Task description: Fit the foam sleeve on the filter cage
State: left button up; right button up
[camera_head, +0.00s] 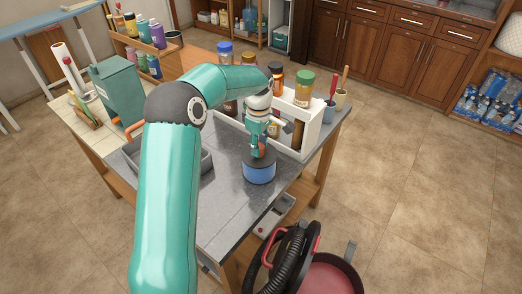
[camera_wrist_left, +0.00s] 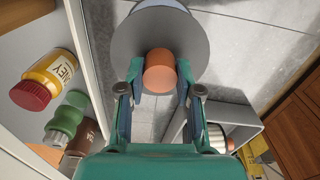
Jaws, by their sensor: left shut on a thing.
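My left gripper (camera_head: 260,143) is shut on an orange knob (camera_wrist_left: 160,72). The knob rises from a dark grey disc (camera_wrist_left: 198,40), which tops a round blue body (camera_head: 259,173) at the front of the grey table. The blue may be the foam sleeve, but I cannot tell whether the filter cage is inside it. I cannot tell whether it rests on the table or hangs just above. In the left wrist view the gripper (camera_wrist_left: 159,90) has one finger on each side of the knob. A pale ribbed cylinder (camera_wrist_left: 216,138) lies in a grey tray (camera_wrist_left: 242,118). My right gripper is not in view.
A white rack (camera_head: 312,132) with several bottles stands to the right behind the gripper. The grey tray is to the left, partly behind my arm. A red vacuum drum (camera_head: 322,280) with a black hose stands below the table's front. The tabletop's front left is clear.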

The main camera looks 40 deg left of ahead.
pick_arm(q)
grip_shut()
notch_tip(320, 180, up, 6)
jog(key=p, duration=0.4)
jog(key=shift+r+p, duration=0.1)
jog(key=shift+p, duration=0.2)
jog(key=shift+d, duration=0.1)
